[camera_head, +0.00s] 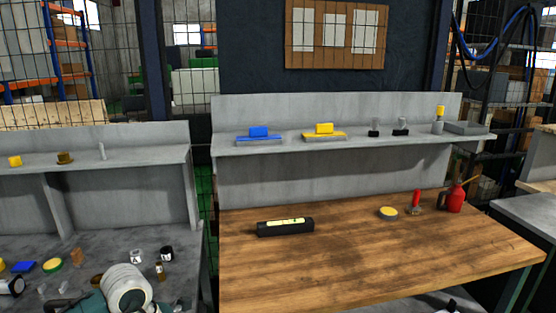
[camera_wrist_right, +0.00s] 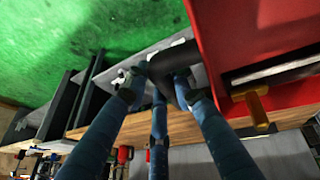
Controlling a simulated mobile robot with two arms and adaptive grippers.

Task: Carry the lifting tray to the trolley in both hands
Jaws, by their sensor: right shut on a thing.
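In the right wrist view my right gripper (camera_wrist_right: 160,88) is shut, its blue fingers closing around a thick black bar (camera_wrist_right: 176,58). The bar looks like a handle of the lifting tray, but the tray as a whole cannot be made out. A red body (camera_wrist_right: 232,55) with a grey inside lies close to the right of the fingers; whether it is the tray or the trolley I cannot tell. The trolley is not clearly seen in the head view. My left gripper is out of view; only a white arm joint of mine shows at the lower left.
A wooden bench (camera_head: 330,265) holds a spirit level (camera_head: 285,227), a yellow-topped tin (camera_head: 388,213) and a red oil can (camera_head: 455,200). A grey shelf (camera_head: 350,136) stands behind. A cluttered grey bench (camera_head: 90,245) is at left. Green floor (camera_wrist_right: 80,40) shows in the wrist view.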

